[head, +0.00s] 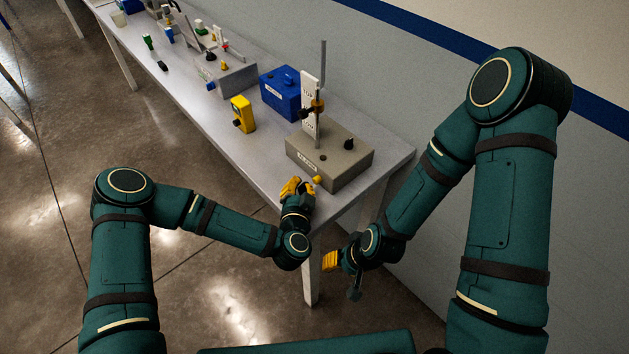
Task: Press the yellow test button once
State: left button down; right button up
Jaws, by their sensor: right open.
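A grey box (345,158) with a label on its front stands near the close end of the white table. A small round yellow button (318,180) shows at the lower front of this box. My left gripper (296,186) has its yellow fingers at the table's near edge, just left of the button. I cannot tell whether it touches the button, or whether its fingers are open or shut. My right gripper (331,261) is open and empty, low in front of the table's end and away from the button.
The grey box carries a black knob (348,144), a white upright plate (310,100) and a thin post. A blue box (280,92) and a yellow device (242,114) stand further left on the table (395,160). Several small items stand at the far end. A wall runs behind.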

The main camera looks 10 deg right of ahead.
pick_arm(q)
jog(key=shift+d, duration=0.1)
dwell(0.5)
jog(key=shift+w+d, duration=0.25)
jog(key=shift+w+d, duration=0.2)
jog(key=shift+d, duration=0.05)
dwell(0.7)
jog(key=shift+w+d+r, duration=0.15)
jog(key=shift+d+r, duration=0.2)
dwell(0.9)
jog(key=shift+s+a+p, duration=0.2)
jog(key=shift+a+p, duration=0.05)
jog(key=shift+p, duration=0.15)
jog(key=shift+s+a+f, duration=0.1)
jog(key=shift+s, duration=0.05)
jog(key=shift+a+f, duration=0.15)
jog(key=shift+a, duration=0.1)
jog(key=shift+s+a+p, duration=0.2)
jog(key=shift+s+a, duration=0.6)
jog(key=shift+a, duration=0.25)
jog(key=shift+s+a+p, duration=0.2)
jog(key=shift+s+a, duration=0.55)
jog(key=shift+a, duration=0.3)
